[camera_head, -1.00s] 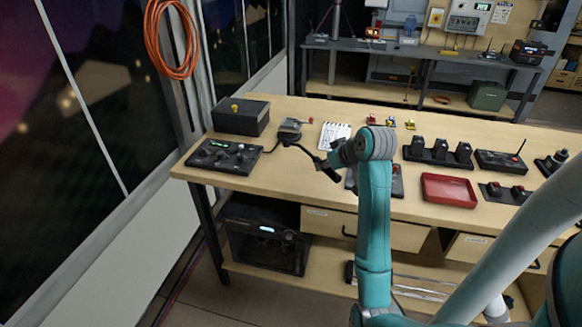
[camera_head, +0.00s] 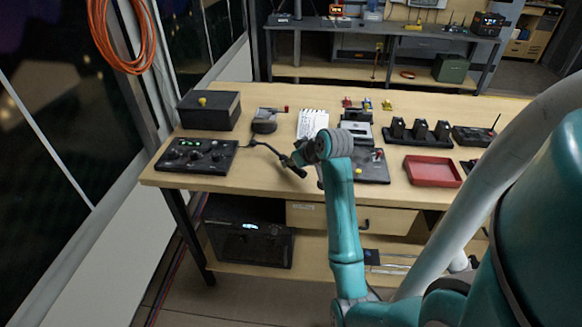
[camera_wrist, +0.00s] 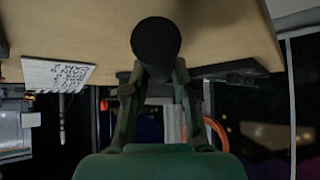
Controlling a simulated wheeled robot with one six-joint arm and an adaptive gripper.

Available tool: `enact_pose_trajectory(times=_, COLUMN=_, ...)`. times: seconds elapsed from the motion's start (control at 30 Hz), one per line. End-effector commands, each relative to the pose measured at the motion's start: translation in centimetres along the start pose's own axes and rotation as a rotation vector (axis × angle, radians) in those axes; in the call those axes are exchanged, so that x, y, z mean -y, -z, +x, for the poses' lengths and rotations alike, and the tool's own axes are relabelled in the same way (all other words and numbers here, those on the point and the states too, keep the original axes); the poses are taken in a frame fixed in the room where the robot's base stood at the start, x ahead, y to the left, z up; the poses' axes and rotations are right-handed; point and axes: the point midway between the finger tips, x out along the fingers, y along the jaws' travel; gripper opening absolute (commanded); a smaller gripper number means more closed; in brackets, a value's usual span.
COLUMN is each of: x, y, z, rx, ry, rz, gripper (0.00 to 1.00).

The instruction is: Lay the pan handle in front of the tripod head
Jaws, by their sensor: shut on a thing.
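The tripod head (camera_head: 265,121), a small dark and grey block with a red knob, sits at the back left of the bench. My gripper (camera_head: 299,158) is shut on the pan handle (camera_head: 266,148), a thin black bent rod with a thicker grip. The rod points left, its tip near the right edge of the control panel and in front of the tripod head. I cannot tell whether it touches the bench. In the wrist view the handle's round black end (camera_wrist: 156,40) shows between the fingers of my gripper (camera_wrist: 157,75).
The control panel (camera_head: 196,155) and a black box with a yellow knob (camera_head: 208,110) stand left. A red tray (camera_head: 432,171) and black devices are to the right. Bare wood (camera_head: 240,178) shows at the front left edge.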

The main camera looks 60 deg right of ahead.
Motion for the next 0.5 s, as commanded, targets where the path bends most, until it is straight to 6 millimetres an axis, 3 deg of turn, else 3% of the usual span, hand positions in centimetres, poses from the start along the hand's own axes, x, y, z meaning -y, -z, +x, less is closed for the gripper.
enact_pose_trajectory(times=0.2, x=0.0, y=-1.8, z=1.7, rx=0.001, ry=0.0, rz=0.0, gripper=0.0)
enact_pose_trajectory(times=0.5, x=0.0, y=-1.9, z=1.8, rx=0.0, ry=0.0, rz=0.0, gripper=0.0)
